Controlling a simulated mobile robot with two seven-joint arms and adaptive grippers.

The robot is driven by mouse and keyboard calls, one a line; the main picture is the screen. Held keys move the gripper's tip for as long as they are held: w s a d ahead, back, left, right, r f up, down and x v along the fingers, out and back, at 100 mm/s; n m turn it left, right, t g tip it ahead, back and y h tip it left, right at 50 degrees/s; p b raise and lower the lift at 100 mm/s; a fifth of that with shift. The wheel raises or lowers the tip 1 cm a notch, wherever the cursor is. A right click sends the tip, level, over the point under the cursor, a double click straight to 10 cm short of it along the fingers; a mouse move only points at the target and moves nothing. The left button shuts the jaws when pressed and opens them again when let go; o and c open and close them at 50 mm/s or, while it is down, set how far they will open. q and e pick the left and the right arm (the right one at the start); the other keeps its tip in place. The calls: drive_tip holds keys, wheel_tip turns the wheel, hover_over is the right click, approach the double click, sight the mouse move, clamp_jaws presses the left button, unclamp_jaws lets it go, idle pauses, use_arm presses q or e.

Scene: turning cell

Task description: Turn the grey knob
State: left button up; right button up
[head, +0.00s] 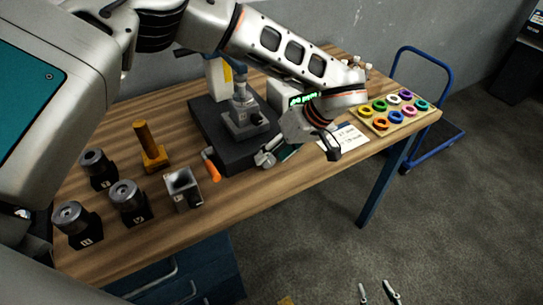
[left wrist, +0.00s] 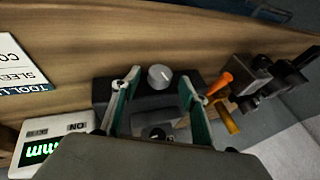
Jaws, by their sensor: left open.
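The grey knob (left wrist: 160,77) is round with a pale pointer line and sits on the dark block (left wrist: 106,89) in the left wrist view. My left gripper (head: 287,151) is open at the front of the black fixture (head: 205,118) in the head view. In the left wrist view its two teal-padded fingers stand on either side of the knob, with gaps visible; I cannot tell how far off the tips are in depth. Two separate fingertips at the bottom edge look like my right gripper (head: 377,292), over the floor, apart and empty.
An orange handle (head: 211,171) juts from the fixture beside the knob. A digital readout (left wrist: 52,141) stands on the other side. Several dark holders (head: 130,203) and a yellow post (head: 150,148) stand at the left. A board of coloured rings (head: 395,125) lies at the right.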

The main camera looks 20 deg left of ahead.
use_arm(q)
drive_tip(key=shift+x, duration=0.9)
drive_tip(key=c, duration=1.1)
drive_tip(key=shift+s, duration=0.1)
